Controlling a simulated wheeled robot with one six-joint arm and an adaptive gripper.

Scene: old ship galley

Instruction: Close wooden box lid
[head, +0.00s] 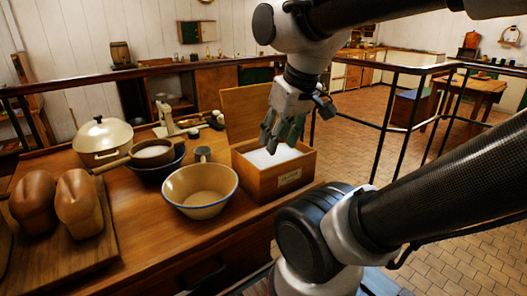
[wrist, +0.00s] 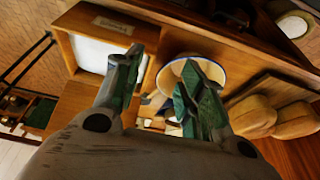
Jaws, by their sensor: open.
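The wooden box (head: 265,180) stands at the right end of the wooden counter, with a white filling inside and a label on its front. Its lid (head: 247,112) is open and stands upright at the back. My gripper (head: 268,147) is above the box, in front of the lid, fingers pointing down. In the wrist view the gripper (wrist: 165,95) is open and empty, with its two fingers apart. The box (wrist: 72,45) with its white filling is at the upper left there, and the lid (wrist: 70,108) shows below it. I cannot tell whether a finger touches the lid.
A cream bowl (head: 200,188) stands just left of the box. Further left are a saucepan (head: 150,155), a lidded pot (head: 103,140), a scale (head: 167,118) and loaves (head: 78,205) on a board. A dark railing (head: 400,100) runs behind and right of the counter.

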